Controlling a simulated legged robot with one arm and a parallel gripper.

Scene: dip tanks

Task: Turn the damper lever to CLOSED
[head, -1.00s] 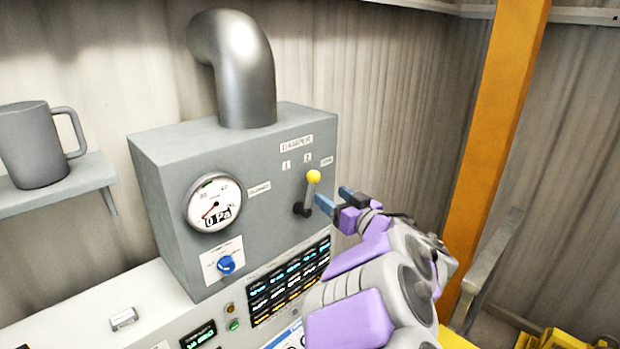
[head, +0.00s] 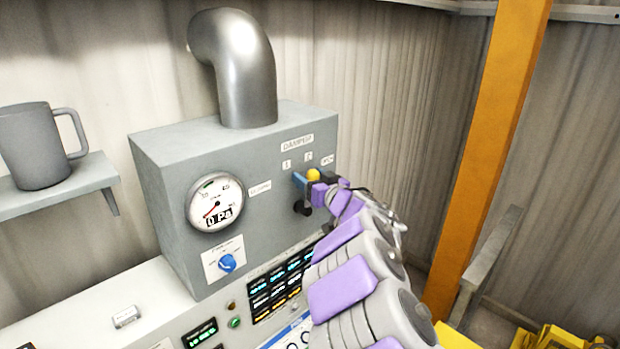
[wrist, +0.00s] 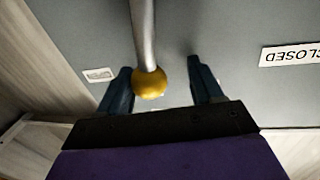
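The damper lever is a grey rod with a yellow ball knob (head: 313,174) on the front of the grey damper box (head: 170,160). It points up, tilted slightly right, near the labels at the upper right. The CLOSED label (head: 260,189) is left of the lever; it also shows in the wrist view (wrist: 291,55). My gripper (head: 314,183) is at the lever, fingers apart. In the wrist view, the knob (wrist: 149,83) and rod (wrist: 143,35) are between the open fingers, nearer the left one. I cannot tell if they touch. My gripper hides part of the rod.
A round gauge (head: 215,202) and a blue knob (head: 227,263) are on the box left of the lever. A metal pipe (head: 245,70) rises from its top. A mug (head: 35,145) stands on a shelf at left. An orange post (head: 490,150) is at right.

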